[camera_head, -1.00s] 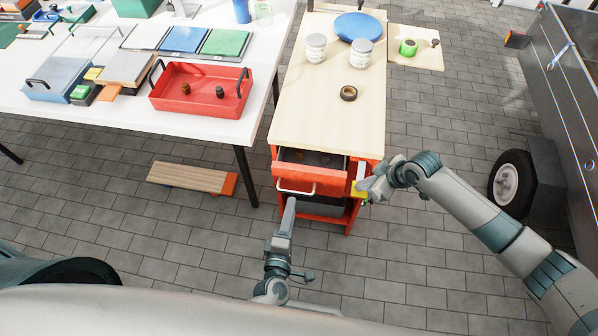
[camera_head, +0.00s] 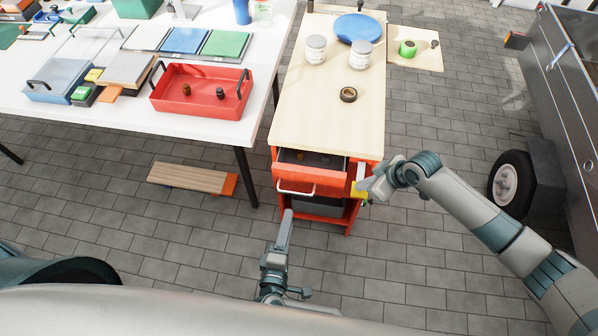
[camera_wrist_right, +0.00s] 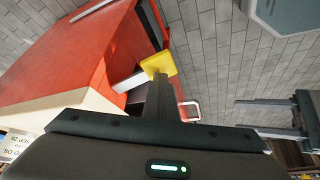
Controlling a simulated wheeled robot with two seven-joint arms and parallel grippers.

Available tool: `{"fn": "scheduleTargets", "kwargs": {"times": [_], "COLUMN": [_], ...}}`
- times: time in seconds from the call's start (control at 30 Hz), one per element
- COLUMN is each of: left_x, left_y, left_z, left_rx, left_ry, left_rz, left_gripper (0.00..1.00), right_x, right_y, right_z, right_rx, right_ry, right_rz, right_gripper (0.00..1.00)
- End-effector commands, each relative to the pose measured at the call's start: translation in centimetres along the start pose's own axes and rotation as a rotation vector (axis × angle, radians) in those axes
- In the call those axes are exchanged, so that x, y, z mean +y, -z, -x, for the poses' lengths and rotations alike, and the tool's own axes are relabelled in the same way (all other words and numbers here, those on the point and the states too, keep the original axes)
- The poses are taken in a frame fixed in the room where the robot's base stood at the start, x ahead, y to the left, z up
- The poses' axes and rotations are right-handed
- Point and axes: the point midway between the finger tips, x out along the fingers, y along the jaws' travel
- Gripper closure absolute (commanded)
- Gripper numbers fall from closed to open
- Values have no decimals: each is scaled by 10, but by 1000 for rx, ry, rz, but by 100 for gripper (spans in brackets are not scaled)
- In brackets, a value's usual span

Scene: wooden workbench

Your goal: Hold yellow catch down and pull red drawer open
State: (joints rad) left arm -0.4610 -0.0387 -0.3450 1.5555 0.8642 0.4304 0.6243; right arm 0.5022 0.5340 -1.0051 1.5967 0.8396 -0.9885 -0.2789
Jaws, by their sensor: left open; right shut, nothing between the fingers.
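The red drawer (camera_head: 310,180) stands partly open at the front of the red cabinet under the wooden bench top, with a few small dark items inside. Its white handle (camera_head: 296,189) is on the front. The yellow catch (camera_head: 358,188) is at the cabinet's right front corner and also shows in the right wrist view (camera_wrist_right: 158,65). My right gripper (camera_head: 367,190) is shut with nothing held, its fingertips at the yellow catch and seemingly touching it. My left gripper (camera_head: 287,214) is open and empty, below and in front of the handle, apart from it.
On the bench top (camera_head: 320,120) are two white cans, a blue disc (camera_head: 357,28) and a dark tape roll (camera_head: 348,94). A white table (camera_head: 120,110) with a red tray (camera_head: 201,106) stands at left. Floor in front is clear.

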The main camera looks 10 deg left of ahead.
Motion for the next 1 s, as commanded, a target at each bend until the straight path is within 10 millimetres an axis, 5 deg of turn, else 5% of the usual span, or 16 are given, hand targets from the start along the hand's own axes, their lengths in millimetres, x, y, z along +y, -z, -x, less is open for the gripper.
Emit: {"fn": "scheduleTargets", "kwargs": {"times": [1.0], "left_x": [58], "left_y": [0], "left_z": [12], "left_rx": [0], "left_ry": [0], "left_rz": [0], "left_gripper": [59], "right_x": [0], "right_y": [30], "right_z": [55], "right_rx": [1], "right_ry": [-1], "right_rz": [0], "right_gripper": [100]}}
